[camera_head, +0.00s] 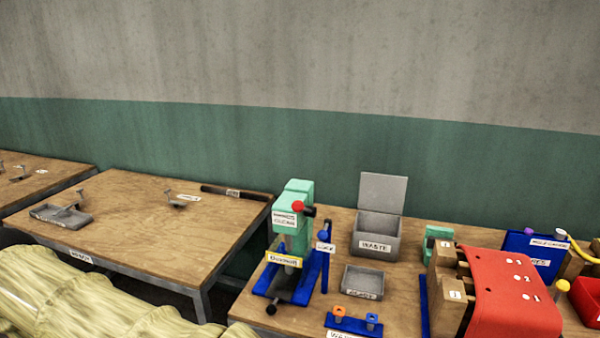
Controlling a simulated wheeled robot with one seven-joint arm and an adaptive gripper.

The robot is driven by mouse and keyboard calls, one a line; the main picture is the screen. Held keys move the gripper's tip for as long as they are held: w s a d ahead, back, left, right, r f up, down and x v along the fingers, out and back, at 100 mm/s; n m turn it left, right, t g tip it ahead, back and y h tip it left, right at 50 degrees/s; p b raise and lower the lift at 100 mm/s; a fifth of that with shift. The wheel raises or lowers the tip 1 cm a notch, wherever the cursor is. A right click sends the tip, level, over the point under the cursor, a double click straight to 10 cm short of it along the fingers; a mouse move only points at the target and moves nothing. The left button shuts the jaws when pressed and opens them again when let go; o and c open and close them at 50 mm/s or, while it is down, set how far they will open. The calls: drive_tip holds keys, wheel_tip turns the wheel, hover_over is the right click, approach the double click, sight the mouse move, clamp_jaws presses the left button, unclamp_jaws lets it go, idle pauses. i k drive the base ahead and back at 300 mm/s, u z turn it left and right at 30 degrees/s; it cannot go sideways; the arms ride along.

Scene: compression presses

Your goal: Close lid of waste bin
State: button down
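The grey waste bin (375,237) stands at the back of the right-hand wooden table, with a white "WASTE" label on its front. Its grey lid (383,193) stands upright, open, along the rear edge of the bin. The inside of the bin shows only in part, and I see nothing in it. My gripper is not in view.
A green and blue press (292,220) with a red knob stands left of the bin. A small open grey tray (362,283) lies in front of it. A red-covered fixture (510,295) stands at the right. A pale ribbed shape (80,295) fills the lower left.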

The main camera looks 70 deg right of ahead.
sight(380, 192)
drive_tip(key=u, duration=0.4)
drive_tip(key=k, duration=1.55)
drive_tip(key=z, duration=1.65)
